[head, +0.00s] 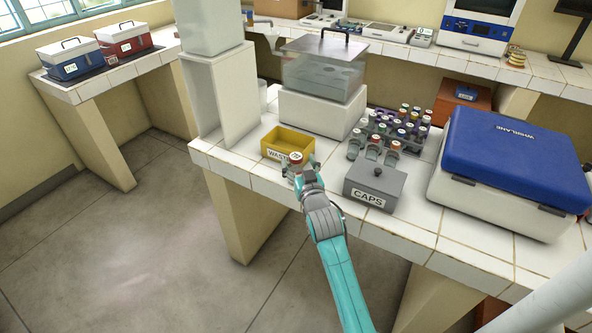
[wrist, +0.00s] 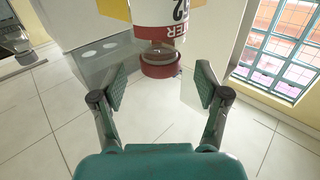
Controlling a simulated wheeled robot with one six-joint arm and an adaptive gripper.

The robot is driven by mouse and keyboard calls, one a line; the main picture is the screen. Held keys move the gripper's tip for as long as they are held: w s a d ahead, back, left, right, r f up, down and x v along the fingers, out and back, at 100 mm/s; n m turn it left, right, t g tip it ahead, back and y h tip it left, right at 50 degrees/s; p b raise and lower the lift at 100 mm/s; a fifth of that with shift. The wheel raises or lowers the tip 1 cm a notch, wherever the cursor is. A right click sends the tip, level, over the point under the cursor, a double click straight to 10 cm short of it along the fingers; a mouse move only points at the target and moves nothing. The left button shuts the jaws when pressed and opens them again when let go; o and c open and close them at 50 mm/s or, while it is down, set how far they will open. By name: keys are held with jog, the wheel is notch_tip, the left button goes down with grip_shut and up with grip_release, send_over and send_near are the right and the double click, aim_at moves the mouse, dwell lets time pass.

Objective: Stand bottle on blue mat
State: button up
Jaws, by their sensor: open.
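A small bottle with a red cap (head: 296,157) is at the counter's front edge, beside the yellow bin. In the wrist view the bottle (wrist: 160,14) has a red and white label and appears inverted, its dark red cap (wrist: 160,66) pointing down in the picture. My gripper (head: 302,165) is open around or just in front of the bottle; in the wrist view its two pads (wrist: 161,86) stand apart with gaps on both sides of the cap. The bottle's base is hidden in the head view. I cannot make out a blue mat.
The yellow WASTE bin (head: 271,153) stands just behind the bottle. A grey CAPS box (head: 361,192) is to the right. A blue-lidded case (head: 519,158) fills the right end.

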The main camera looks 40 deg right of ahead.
jog(key=shift+x, duration=1.5)
grip_shut()
jog(key=shift+r, duration=0.1)
